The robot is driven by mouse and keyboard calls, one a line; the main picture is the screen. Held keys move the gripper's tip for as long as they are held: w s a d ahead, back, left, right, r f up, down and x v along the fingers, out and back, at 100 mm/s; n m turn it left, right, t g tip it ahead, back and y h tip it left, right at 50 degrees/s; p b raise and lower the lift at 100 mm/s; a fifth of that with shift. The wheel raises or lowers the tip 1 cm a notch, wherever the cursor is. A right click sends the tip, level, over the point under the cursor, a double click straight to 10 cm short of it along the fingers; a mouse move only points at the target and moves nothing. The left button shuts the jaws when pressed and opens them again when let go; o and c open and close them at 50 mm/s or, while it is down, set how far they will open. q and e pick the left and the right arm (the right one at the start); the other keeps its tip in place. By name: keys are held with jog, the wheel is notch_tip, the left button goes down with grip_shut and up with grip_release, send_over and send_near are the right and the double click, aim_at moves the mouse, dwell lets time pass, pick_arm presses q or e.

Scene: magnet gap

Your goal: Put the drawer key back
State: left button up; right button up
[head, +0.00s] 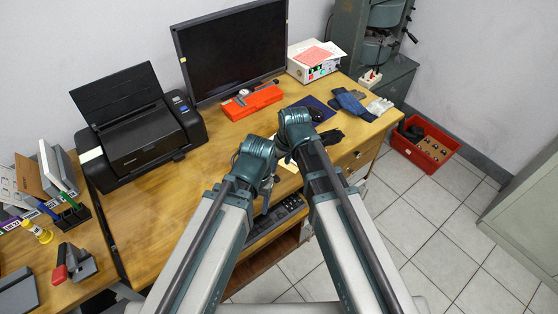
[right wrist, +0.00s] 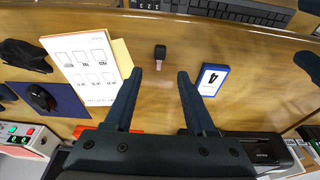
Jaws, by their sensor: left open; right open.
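A small dark object with a pinkish-metal end, possibly the drawer key (right wrist: 160,56), lies on the desk in the right wrist view. It is just beyond and between the fingertips of my open, empty right gripper (right wrist: 159,77). In the head view my arms hide that spot. There my right gripper (head: 283,153) is mostly hidden behind its own wrist over the desk. My left gripper (head: 265,193) is lower, near the desk's front edge, open with nothing visible in it. A drawer front (head: 358,158) shows under the right part of the desk.
A printed sheet (right wrist: 85,65) and a blue card marked 4 (right wrist: 212,79) lie either side of the right fingers. A mouse (right wrist: 41,98) and a black item (right wrist: 24,56) are further left. A keyboard (head: 278,220) sits below the front edge. A printer (head: 145,135) and monitor (head: 232,48) stand behind.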

pick_arm(q)
notch_tip(320, 180, up, 4)
jog(key=shift+f+p, duration=0.2)
jog(key=shift+p, duration=1.05)
pick_arm(e)
jog(key=s+d+r+m+g+h, duration=0.1)
jog(key=s+d, duration=0.1)
jog(key=s, duration=0.5)
jog(key=s+d+r+m+g+h, duration=0.1)
jog(key=s+d+r+m+h, duration=0.1)
jog(key=s, duration=0.5)
jog(key=shift+g, duration=0.3)
jog(key=shift+s+d+r, duration=0.1)
